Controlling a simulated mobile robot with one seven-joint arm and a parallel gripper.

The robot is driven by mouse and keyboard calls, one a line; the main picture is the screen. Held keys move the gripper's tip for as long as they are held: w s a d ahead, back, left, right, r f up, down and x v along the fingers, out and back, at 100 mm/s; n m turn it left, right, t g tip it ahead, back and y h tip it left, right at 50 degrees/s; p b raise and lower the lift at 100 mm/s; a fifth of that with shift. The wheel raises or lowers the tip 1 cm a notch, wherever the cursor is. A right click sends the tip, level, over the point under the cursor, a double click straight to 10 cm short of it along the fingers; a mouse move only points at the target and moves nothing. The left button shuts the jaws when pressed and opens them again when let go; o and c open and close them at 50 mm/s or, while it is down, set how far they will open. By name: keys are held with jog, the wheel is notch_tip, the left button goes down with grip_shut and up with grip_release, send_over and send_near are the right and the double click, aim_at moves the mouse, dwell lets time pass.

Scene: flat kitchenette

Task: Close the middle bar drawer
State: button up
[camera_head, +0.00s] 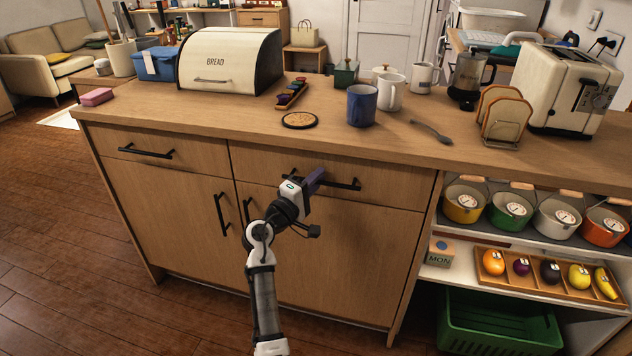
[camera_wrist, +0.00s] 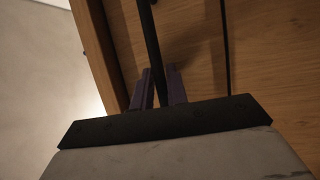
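The middle bar drawer (camera_head: 260,165) is the wooden drawer front right of the left drawer, under the counter top. It looks flush or nearly flush with the cabinet; a small gap cannot be ruled out. Its black bar handle (camera_head: 345,184) runs across the front, and its left part is hidden behind my gripper (camera_head: 316,180). In the wrist view, the handle (camera_wrist: 150,40) passes between the two dark purple fingers of my gripper (camera_wrist: 159,85). The fingers are close together on either side of the bar and appear shut on it.
The left drawer (camera_head: 115,145) appears closed, with cabinet doors (camera_head: 330,250) below. Open shelves at right hold pots (camera_head: 510,210), a fruit tray (camera_head: 540,277) and a green crate (camera_head: 500,322). The counter top (camera_head: 230,115) carries a bread box (camera_head: 230,62), mugs and a toaster. Floor at left is clear.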

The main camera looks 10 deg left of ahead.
jog(key=shift+d+f, duration=0.1)
dwell(0.3)
jog(key=shift+s, duration=0.1)
jog(key=b+v, duration=0.1)
jog(key=v, duration=1.2)
jog(key=shift+s+a+r+b, duration=0.2)
jog(key=shift+s+a+b, duration=0.05)
jog(key=shift+s+b, duration=0.1)
